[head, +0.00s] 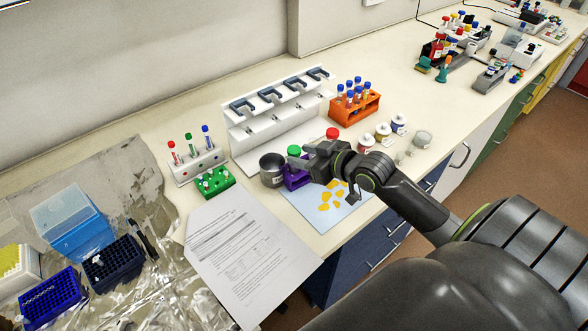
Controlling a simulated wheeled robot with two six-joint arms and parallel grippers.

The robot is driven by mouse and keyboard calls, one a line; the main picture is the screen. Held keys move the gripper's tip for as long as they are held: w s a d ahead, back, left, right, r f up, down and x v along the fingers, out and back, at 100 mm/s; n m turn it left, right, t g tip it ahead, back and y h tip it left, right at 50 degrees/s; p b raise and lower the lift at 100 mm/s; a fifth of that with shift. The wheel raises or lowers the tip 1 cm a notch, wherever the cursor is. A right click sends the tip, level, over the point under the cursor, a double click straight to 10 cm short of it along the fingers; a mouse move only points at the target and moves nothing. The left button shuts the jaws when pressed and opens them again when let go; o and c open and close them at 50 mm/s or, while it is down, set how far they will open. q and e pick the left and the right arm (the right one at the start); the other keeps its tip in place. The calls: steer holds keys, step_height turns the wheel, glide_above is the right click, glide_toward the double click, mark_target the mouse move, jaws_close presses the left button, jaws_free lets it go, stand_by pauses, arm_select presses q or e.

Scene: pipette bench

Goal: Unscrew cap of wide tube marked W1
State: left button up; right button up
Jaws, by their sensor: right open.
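A green-capped wide tube (293,151) stands at a small purple rack (296,177) in the middle of the bench. A red cap (332,133) shows just behind my right gripper; what it sits on is mostly hidden. No W1 mark can be read on either at this size. My right gripper (306,158) reaches in from the right, open, with its fingers close beside the green-capped tube and over the rack. I cannot tell whether it touches the tube. The gripper hides part of the rack. My left gripper is not in view.
A dark metal cup (272,169) stands left of the rack. A light blue sheet with yellow pieces (312,207) lies in front. A white pipette stand (240,135) is behind, an orange tube rack (355,112) at the back right. Small jars (398,124) stand to the right, papers (245,255) to the left.

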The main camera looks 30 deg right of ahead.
mark_target(289, 153)
steer(key=shift+p+x, duration=0.7)
steer(key=shift+x, duration=2)
steer(key=shift+s, duration=0.1)
jaws_close()
